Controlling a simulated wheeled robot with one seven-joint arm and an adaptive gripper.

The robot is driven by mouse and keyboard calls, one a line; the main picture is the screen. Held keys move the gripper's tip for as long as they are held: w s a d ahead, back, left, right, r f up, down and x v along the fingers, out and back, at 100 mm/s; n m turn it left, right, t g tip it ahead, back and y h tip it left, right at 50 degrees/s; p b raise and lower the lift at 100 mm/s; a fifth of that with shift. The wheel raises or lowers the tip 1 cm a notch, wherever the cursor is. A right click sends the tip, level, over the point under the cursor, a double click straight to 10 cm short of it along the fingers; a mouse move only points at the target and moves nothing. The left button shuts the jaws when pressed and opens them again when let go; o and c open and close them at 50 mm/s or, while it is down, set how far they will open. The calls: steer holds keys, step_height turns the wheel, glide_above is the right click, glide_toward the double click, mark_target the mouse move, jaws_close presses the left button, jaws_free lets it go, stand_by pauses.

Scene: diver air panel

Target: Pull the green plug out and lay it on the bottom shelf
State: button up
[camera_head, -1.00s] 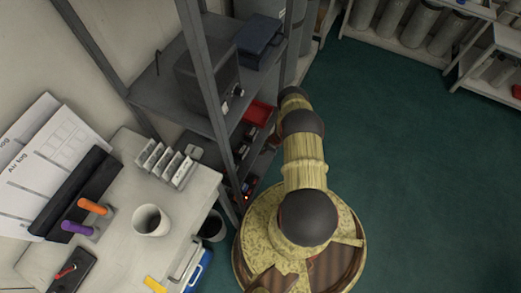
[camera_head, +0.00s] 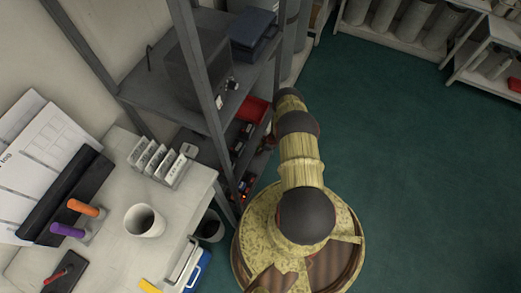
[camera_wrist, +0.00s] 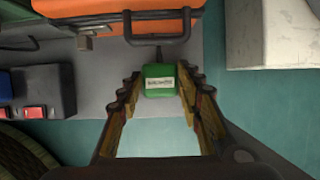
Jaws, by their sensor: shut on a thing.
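The green plug (camera_wrist: 160,84) is a small green block with a white label, in the wrist view. It sits between the fingertips of my gripper (camera_wrist: 160,76), which is shut on it. A grey surface (camera_wrist: 95,88) lies behind the plug, at the edge of the teal floor. I cannot tell whether the plug touches that surface. In the head view my arm hides the gripper and plug. The grey shelf rack (camera_head: 150,95) stands left of my arm, with its lower levels partly hidden.
In the wrist view an orange case (camera_wrist: 120,12) is just beyond the plug, with red-and-black items (camera_wrist: 45,95) at left and a pale block (camera_wrist: 275,35) at right. The head view shows a white desk (camera_head: 110,245) and open green floor (camera_head: 420,170).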

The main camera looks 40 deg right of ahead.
steer(key=shift+f, duration=0.25)
steer(key=o, duration=1.3)
steer(key=shift+o, duration=0.3)
steer(key=shift+r, duration=0.1)
steer(key=shift+s+d+r, duration=0.15)
steer(key=shift+d+r, duration=0.1)
steer(key=shift+r, duration=0.3)
steer(key=v, duration=1)
steer(key=shift+r, duration=0.3)
steer(key=shift+s, duration=0.3)
